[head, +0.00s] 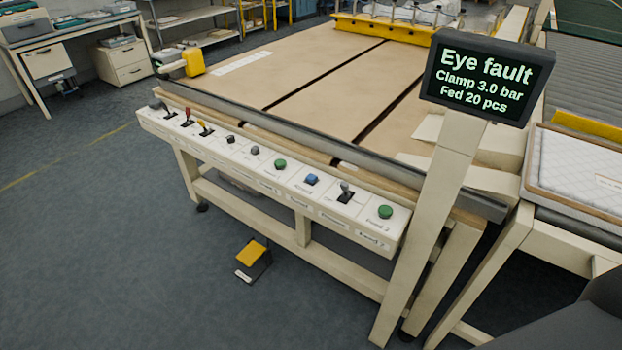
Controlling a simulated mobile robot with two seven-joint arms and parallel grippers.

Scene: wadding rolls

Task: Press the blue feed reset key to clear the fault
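A blue square key (312,180) sits on the white control panel (360,222) along the front edge of a large cutting table. It lies between a green round button (280,164) on its left and a black-based toggle lever (345,192) on its right. Its label is too small to read surely. A display (487,80) on a cream post reads "Eye fault", "Clamp 3.0 bar", "Fed 20 pcs". Neither of my grippers is in the head view, and nothing covers the blue key.
A yellow foot pedal (253,254) lies on the floor. The display post (440,200) stands right of the panel. Floor at front left is clear.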

